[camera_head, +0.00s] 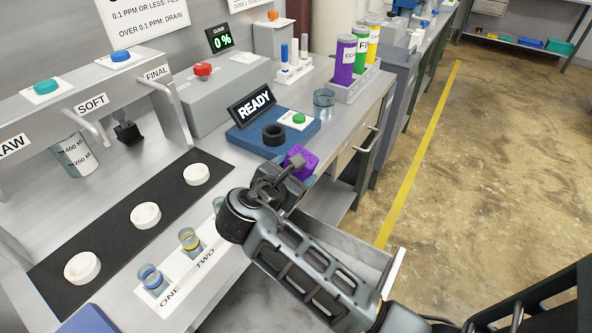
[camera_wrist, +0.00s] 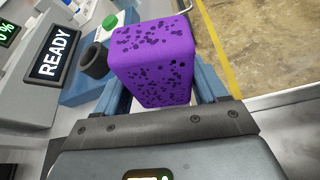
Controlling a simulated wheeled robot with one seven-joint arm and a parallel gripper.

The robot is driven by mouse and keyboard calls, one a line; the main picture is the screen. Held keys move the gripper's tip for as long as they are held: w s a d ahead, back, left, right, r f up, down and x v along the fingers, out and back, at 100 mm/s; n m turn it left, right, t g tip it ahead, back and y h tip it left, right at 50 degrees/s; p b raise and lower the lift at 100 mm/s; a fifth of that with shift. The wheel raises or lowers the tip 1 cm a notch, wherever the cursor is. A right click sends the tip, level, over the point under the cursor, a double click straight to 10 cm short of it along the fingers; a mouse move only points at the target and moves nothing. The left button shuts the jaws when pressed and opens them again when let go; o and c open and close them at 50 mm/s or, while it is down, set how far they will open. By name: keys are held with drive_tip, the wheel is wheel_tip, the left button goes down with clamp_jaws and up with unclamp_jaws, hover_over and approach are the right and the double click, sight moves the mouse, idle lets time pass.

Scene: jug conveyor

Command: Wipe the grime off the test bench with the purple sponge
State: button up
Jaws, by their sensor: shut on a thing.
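The purple sponge (camera_head: 301,160) is a block with dark pores. My gripper (camera_head: 290,172) is shut on it and holds it near the front edge of the grey bench (camera_head: 236,169), beside the blue READY device. In the wrist view the sponge (camera_wrist: 153,62) sits between the two fingers of my gripper (camera_wrist: 160,95), upright and large. I cannot tell whether it touches the bench. No grime shows clearly on the visible bench top; my arm hides part of its front edge.
The blue READY device (camera_head: 262,140) with a black ring stands just behind the sponge. A glass beaker (camera_head: 324,103) and a rack of labelled bottles (camera_head: 361,84) are to the right. Vials stand in a white strip (camera_head: 189,264) at the front left, beside a black mat (camera_head: 112,235) with white discs.

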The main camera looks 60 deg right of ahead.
sight(300, 149)
drive_tip(key=shift+r, duration=3)
drive_tip(key=shift+d, duration=0.1)
